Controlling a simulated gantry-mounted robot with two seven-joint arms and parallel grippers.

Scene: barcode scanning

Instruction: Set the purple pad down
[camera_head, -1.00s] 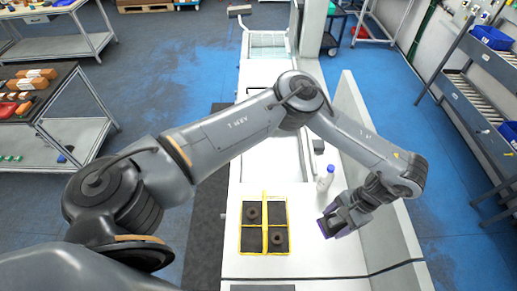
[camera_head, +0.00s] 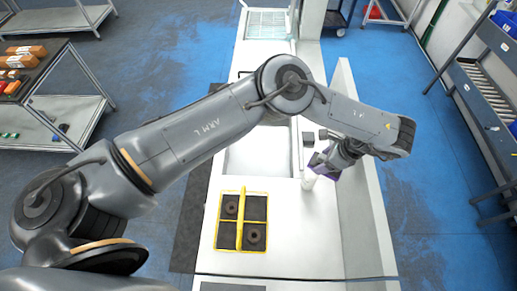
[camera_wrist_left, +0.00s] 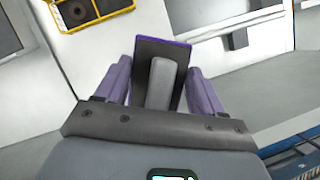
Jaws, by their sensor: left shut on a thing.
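The purple pad (camera_head: 318,159) is held by my left gripper (camera_head: 328,157), near the right wall of the white counter. In the left wrist view the pad (camera_wrist_left: 149,52) shows as a dark plate with purple edges and a grey grip block between the two fingers (camera_wrist_left: 162,85). The left gripper is shut on it. The pad is tilted, and I cannot tell whether it touches the counter. My right gripper is not in view.
A yellow-framed tray (camera_head: 240,221) with dark compartments and brown rings lies nearer on the counter (camera_head: 290,240). A small dark block (camera_head: 308,138) is just beyond. A low wall (camera_head: 352,190) edges the right side.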

